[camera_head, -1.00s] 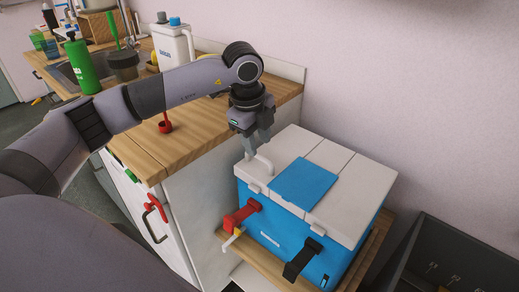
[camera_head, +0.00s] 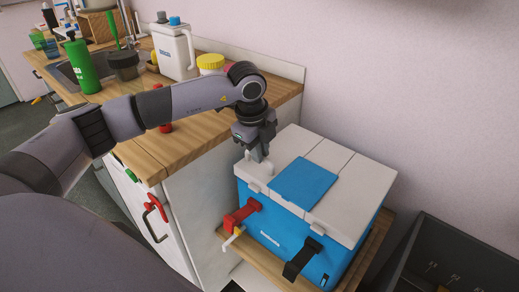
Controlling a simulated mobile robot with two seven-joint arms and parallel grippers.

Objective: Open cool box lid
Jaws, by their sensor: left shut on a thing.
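The cool box (camera_head: 289,238) is blue with a white lid (camera_head: 343,188) that lies flat and closed on top. A blue square panel (camera_head: 303,182) sits on the middle of the lid. A white handle (camera_head: 262,169) stands up at the lid's left end. My left gripper (camera_head: 257,157) comes down from above and is shut on the handle; its fingertips are partly hidden. A red latch (camera_head: 242,214) and a black latch (camera_head: 301,259) are on the box's front side. My right gripper is not in view.
The box stands on a low wooden shelf (camera_head: 362,262) beside a wooden-topped counter (camera_head: 197,129). The counter holds a green bottle (camera_head: 80,67), a white jug (camera_head: 174,52) and a yellow-lidded jar (camera_head: 210,64). A wall is behind; a dark open bin (camera_head: 440,262) stands right.

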